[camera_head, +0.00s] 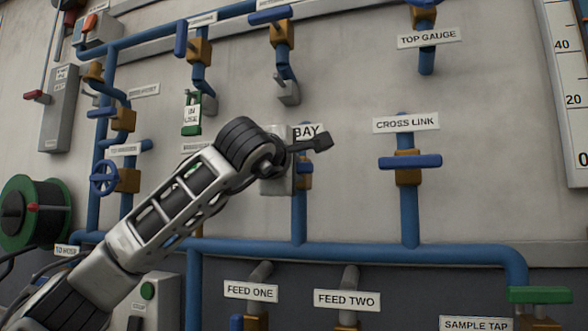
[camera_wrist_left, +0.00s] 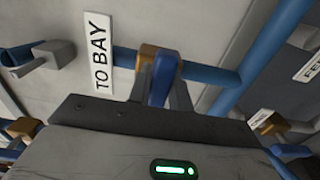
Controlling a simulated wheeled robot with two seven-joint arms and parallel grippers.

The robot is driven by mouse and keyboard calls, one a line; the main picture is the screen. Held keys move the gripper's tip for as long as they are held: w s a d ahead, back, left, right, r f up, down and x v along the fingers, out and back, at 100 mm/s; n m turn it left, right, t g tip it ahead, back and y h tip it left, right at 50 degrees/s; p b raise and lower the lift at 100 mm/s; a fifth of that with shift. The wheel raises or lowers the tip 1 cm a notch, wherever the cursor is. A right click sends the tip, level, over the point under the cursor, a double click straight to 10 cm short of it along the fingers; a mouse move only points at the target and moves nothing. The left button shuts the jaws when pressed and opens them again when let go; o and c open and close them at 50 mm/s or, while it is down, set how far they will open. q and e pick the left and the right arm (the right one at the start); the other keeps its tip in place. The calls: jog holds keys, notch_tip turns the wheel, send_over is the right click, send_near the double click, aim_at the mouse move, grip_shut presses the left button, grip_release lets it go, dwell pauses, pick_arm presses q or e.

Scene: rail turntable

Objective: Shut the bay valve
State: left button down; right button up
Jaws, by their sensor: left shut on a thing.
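The bay valve has a brown body (camera_head: 305,181) on a vertical blue pipe below a label ending in BAY (camera_head: 312,132). In the left wrist view the label reads TO BAY (camera_wrist_left: 98,53). My left gripper (camera_wrist_left: 160,98) is shut on the valve's blue handle (camera_wrist_left: 165,72), with one finger on each side. There the handle appears to lie across the pipe, beside the brown valve body (camera_wrist_left: 147,68). In the head view my left arm and hand hide most of the handle. My right gripper is in neither view.
The CROSS LINK valve's blue handle (camera_head: 410,162) lies across its pipe just to the right. A horizontal blue pipe (camera_head: 350,250) runs below. Several other valves crowd the wall at the left, and a grey lever fitting (camera_wrist_left: 42,58) sits near the TO BAY label.

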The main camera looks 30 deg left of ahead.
pick_arm(q)
jog(key=c, duration=1.3)
grip_release()
jog(key=b+v, duration=0.3)
jog(key=v, duration=1.3)
jog(key=shift+d+b, duration=0.15)
jog(key=shift+b, duration=0.2)
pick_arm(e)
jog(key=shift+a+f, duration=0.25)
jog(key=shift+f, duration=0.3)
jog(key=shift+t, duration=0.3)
